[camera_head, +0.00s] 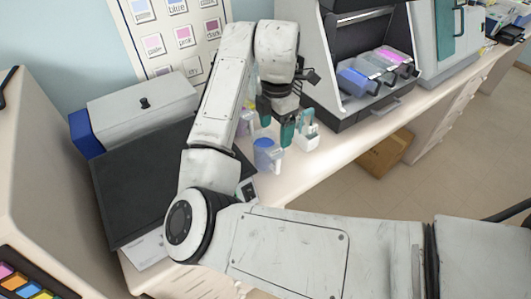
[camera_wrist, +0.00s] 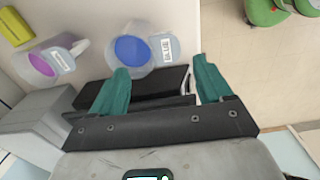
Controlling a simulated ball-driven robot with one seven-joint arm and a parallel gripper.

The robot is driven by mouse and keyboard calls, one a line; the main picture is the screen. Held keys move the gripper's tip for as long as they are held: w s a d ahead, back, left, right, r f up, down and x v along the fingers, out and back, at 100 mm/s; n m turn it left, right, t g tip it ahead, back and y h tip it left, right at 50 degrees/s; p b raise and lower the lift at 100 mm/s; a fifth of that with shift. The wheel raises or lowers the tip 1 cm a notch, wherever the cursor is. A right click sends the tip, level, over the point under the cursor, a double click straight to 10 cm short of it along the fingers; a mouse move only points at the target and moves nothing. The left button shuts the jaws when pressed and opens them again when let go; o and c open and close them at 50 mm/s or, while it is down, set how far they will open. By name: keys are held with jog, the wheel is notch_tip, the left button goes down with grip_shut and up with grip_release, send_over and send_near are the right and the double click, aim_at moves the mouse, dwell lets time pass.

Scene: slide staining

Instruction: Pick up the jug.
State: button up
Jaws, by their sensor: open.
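A clear jug with blue contents and a "BLUE" label (camera_wrist: 140,45) stands on the counter in the wrist view. In the head view a translucent blue jug (camera_head: 268,157) stands near the counter's front edge, just below my gripper. A second clear jug with purple contents (camera_wrist: 45,64) stands left of it in the wrist view. My gripper (camera_head: 276,120) is open, its teal fingers pointing down. In the wrist view my gripper (camera_wrist: 164,72) has its left fingertip close to the blue jug; nothing is between the fingers. I cannot tell whether that finger touches the jug.
A white item (camera_head: 307,132) stands right of the blue jug. A staining station (camera_head: 350,118) with blue and pink trays is further right. A dark monitor-like panel (camera_head: 145,185) and a grey box (camera_head: 140,110) are left. A cardboard box (camera_head: 386,155) is on the floor.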

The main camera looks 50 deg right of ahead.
aim_at(275, 152)
notch_tip(275, 152, down, 3)
jog(key=shift+f, duration=0.2)
jog(key=shift+s+a+f+p, duration=0.15)
jog(key=shift+f+p, duration=0.1)
jog(key=shift+f, duration=1.15)
jog(key=shift+s+a+f+p, duration=0.1)
jog(key=shift+f+p, duration=0.15)
jog(key=shift+f, duration=1.1)
jog(key=shift+c, duration=0.3)
jog(key=shift+r, duration=0.1)
grip_shut()
